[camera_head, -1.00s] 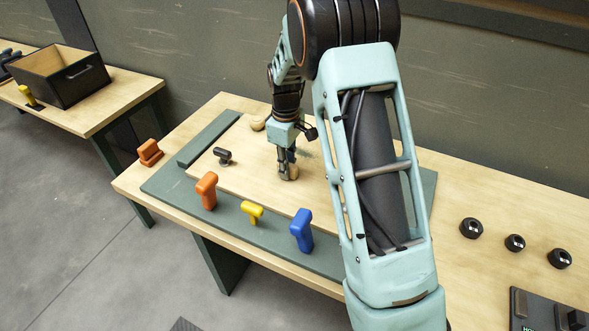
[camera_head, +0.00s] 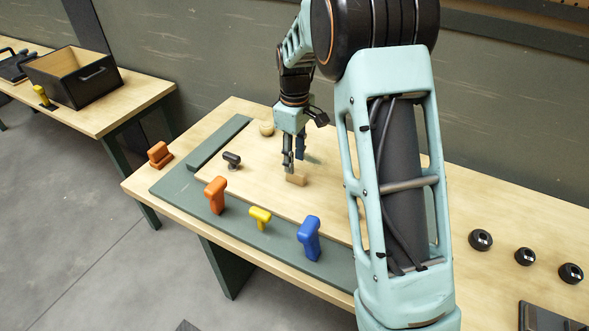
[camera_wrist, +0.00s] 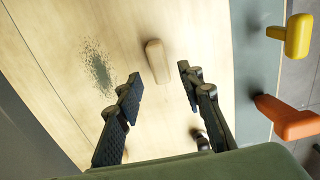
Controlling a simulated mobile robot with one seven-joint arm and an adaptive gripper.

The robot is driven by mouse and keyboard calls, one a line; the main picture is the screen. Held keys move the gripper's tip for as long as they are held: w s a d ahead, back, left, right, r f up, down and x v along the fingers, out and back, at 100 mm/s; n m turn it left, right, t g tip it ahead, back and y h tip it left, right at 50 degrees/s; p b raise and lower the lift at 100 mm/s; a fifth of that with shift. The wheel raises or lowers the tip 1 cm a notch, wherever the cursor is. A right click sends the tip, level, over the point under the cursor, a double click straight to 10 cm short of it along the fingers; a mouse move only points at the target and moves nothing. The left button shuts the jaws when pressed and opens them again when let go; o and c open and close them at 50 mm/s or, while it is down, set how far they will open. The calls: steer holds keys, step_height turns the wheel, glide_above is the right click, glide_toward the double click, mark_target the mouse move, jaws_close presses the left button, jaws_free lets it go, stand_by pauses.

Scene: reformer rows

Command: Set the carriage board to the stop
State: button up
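The carriage board (camera_head: 265,158) is a flat pale wooden board on a dark green base. A small wooden block (camera_head: 297,180) stands up from it and also shows in the wrist view (camera_wrist: 157,62). A raised dark green bar (camera_head: 218,143) runs along the board's left end, likely the stop. I see no clear gap between bar and board, but cannot tell whether they touch. My gripper (camera_head: 294,163) is just above the block. In the wrist view its fingers (camera_wrist: 160,95) are apart and empty, with the block beyond them.
A black knob (camera_head: 232,160) stands near the board's left end. Orange (camera_head: 215,195), yellow (camera_head: 260,218) and blue (camera_head: 309,238) handles line the front. A wooden knob (camera_head: 266,128) is behind, an orange piece (camera_head: 160,154) at left. Black rings (camera_head: 481,240) lie right.

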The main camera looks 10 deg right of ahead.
step_height(320, 180, up, 6)
steer(key=shift+r, duration=0.15)
stand_by(0.4)
